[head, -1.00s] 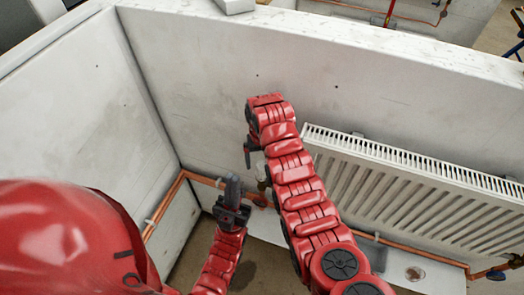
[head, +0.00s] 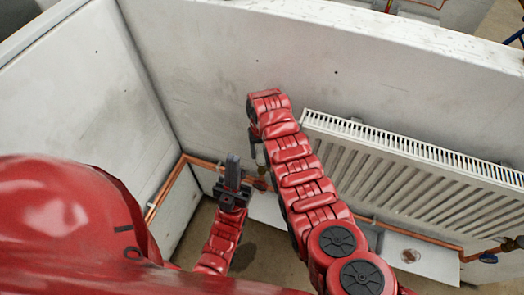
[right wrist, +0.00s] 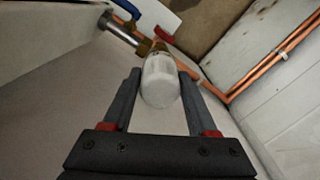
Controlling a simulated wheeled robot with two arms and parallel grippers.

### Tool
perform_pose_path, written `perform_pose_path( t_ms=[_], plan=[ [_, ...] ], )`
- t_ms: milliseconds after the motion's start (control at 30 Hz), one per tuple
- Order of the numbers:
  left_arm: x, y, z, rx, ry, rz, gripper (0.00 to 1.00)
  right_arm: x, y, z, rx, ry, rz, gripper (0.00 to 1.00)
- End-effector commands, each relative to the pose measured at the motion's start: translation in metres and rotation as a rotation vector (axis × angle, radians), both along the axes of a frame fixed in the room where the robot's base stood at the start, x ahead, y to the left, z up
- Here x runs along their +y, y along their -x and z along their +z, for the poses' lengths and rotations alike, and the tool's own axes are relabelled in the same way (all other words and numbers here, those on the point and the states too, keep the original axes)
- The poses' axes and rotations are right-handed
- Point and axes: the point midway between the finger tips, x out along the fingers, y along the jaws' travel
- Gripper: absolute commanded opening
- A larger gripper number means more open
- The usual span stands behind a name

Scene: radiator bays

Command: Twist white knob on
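The white knob (right wrist: 161,82) is a rounded white cap on a brass valve (right wrist: 159,48), seen in the right wrist view. My right gripper (right wrist: 159,85) is around the knob, one dark finger on each side. Its fingers look apart, with narrow gaps beside the knob; contact cannot be told. In the head view the knob (head: 260,155) shows partly, below the end of my right arm, left of the radiator. My left gripper (head: 233,166) points up in front of the pipes, left of the knob. Its fingers look shut and empty.
A white radiator (head: 410,175) hangs on the grey wall at right. Copper pipe (head: 172,180) runs low along the walls. A red handle (right wrist: 164,34) and a blue handle (right wrist: 127,9) show near the valve. The upper wall is bare.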

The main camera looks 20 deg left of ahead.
Motion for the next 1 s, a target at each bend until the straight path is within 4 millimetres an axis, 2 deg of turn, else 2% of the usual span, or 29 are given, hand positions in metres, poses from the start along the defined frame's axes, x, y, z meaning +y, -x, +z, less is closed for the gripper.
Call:
perform_pose_path(
  t_ms=[33,200,267,300,1000],
  plan=[
    [0.0000,0.0000,0.0000,0.000,0.000,0.000,0.00,0.0000,-0.0001,0.0001,0.000,0.000,0.000,0.43],
    [0.0000,0.0000,0.0000,0.000,0.000,0.000,0.00,0.0000,-0.0001,0.0002,0.000,0.000,0.000,0.13],
    [0.0000,0.0000,0.0000,0.000,0.000,0.000,0.00,0.0000,-0.0001,0.0002,0.000,0.000,0.000,0.02],
    [0.0000,0.0000,0.0001,0.000,0.000,0.000,0.00,0.0001,-0.0002,0.0003,-0.001,0.000,0.000,0.00],
    [0.0001,0.0000,-0.0053,0.000,0.000,0.000,0.00,-0.0006,0.0008,-0.0048,0.002,0.001,-0.024,0.00]
  ],
)
